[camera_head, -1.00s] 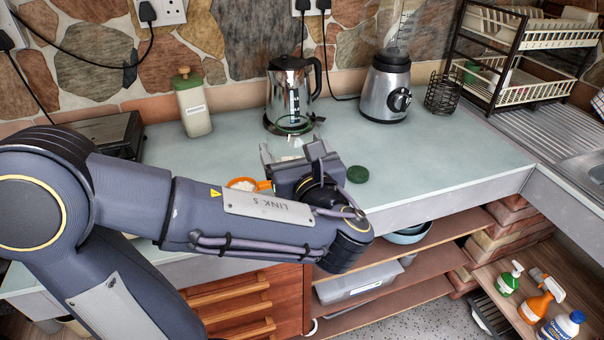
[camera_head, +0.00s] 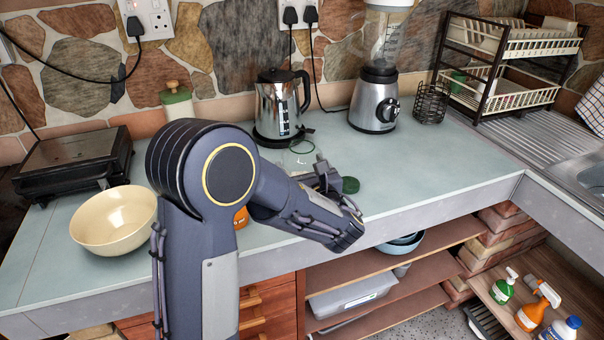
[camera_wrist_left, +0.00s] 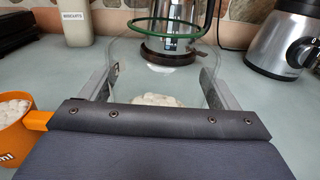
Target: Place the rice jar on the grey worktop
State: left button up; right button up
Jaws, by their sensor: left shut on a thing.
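The rice jar (camera_head: 302,148) is clear glass with a green rim and stands upright in front of the kettle. It also shows in the left wrist view (camera_wrist_left: 150,58), with white contents low inside. My left gripper (camera_head: 300,168) is shut on the jar, with one finger on each side in the left wrist view (camera_wrist_left: 158,88). The arm hides the jar's lower part in the head view, and I cannot tell whether its base touches the grey worktop (camera_head: 440,165). My right gripper is not in view.
A kettle (camera_head: 280,105) stands close behind the jar, with a blender (camera_head: 375,100) to its right. A green lid (camera_head: 350,185) lies beside the gripper. An orange cup (camera_wrist_left: 12,132) and cream bowl (camera_head: 115,220) are left.

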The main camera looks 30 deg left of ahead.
pick_arm(q)
jog(key=shift+f, duration=0.95)
jog(key=shift+f, duration=0.15)
jog(key=o, duration=1.3)
jog(key=shift+o, duration=0.2)
jog(key=shift+r, duration=0.3)
jog(key=b+v, duration=0.1)
jog(key=v, duration=1.1)
